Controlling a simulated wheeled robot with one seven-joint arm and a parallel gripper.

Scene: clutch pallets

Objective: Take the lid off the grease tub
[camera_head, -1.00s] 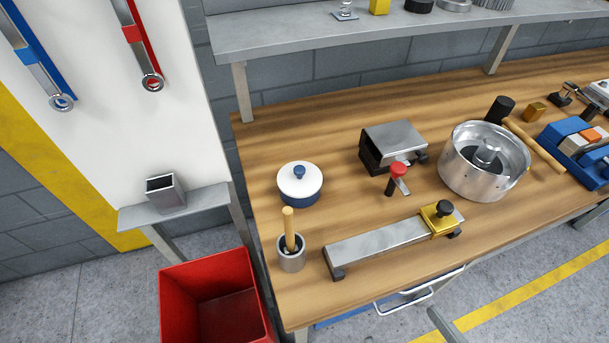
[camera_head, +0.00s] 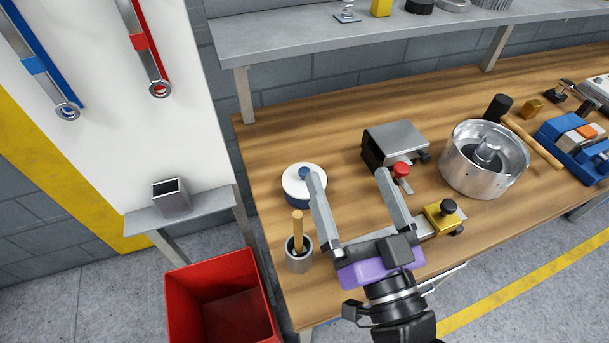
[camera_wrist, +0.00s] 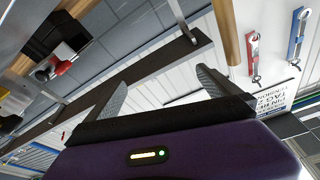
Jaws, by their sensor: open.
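The grease tub (camera_head: 296,200) is a round blue tub on the left part of the wooden bench. Its white lid (camera_head: 292,184) with a blue knob (camera_head: 304,173) sits on top of it. My gripper (camera_head: 347,172) is open and empty, its two long grey fingers spread wide. In the head view the left fingertip overlaps the right side of the lid; I cannot tell whether it touches. The wrist view also shows the spread fingers of my gripper (camera_wrist: 160,82), but I do not see the tub there.
A grey cup (camera_head: 299,260) with a wooden-handled brush stands in front of the tub. A metal box (camera_head: 394,140) and a red-knobbed piece (camera_head: 401,170) are to the right, then a silver drum (camera_head: 470,180). A red bin (camera_head: 190,300) stands on the floor at left. Bench behind the tub is clear.

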